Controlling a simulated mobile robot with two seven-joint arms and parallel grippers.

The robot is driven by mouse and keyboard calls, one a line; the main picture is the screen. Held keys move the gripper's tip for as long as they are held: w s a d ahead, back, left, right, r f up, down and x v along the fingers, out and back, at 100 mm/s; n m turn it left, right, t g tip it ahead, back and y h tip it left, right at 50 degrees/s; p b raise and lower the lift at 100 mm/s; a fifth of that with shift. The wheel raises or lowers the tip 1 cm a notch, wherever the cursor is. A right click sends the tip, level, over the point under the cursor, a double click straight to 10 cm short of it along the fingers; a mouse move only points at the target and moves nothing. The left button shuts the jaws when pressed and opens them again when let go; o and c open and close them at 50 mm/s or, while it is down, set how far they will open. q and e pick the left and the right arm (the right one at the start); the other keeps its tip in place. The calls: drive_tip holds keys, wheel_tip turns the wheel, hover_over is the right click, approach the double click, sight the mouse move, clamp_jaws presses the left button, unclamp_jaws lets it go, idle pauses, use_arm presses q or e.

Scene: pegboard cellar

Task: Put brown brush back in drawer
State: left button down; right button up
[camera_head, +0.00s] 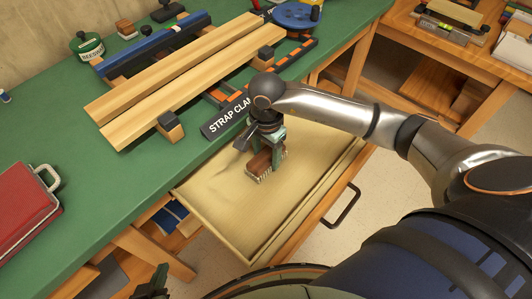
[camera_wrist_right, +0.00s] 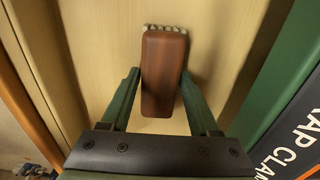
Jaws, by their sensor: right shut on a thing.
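The brown brush (camera_head: 259,163) has a wooden back and pale bristles. My right gripper (camera_head: 267,150) is shut on it, inside the outline of the open drawer (camera_head: 214,194). In the right wrist view, the brush (camera_wrist_right: 163,75) sits between the two green fingers of the right gripper (camera_wrist_right: 160,90), with its bristles at the top edge. The bristles are close to the drawer floor; I cannot tell if they touch it. Part of my left gripper (camera_head: 154,284) shows at the bottom left of the head view, away from the drawer; its jaws are unclear.
The drawer has a dark handle (camera_head: 344,205) and a bare pale floor. Above it, the green bench (camera_head: 110,185) holds wooden boards (camera_head: 180,75), a strap clamp label (camera_head: 229,117), a red case (camera_head: 22,205) and a green tin (camera_head: 88,46). A second bench (camera_head: 420,50) stands at the right.

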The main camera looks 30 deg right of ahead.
sight(266, 155)
drive_tip(key=shift+f, duration=0.25)
drive_tip(key=o, duration=1.2)
drive_tip(key=shift+r, duration=0.1)
wheel_tip(266, 155, up, 12)
drive_tip(key=shift+r+p, duration=0.15)
drive_tip(key=shift+p, duration=0.3)
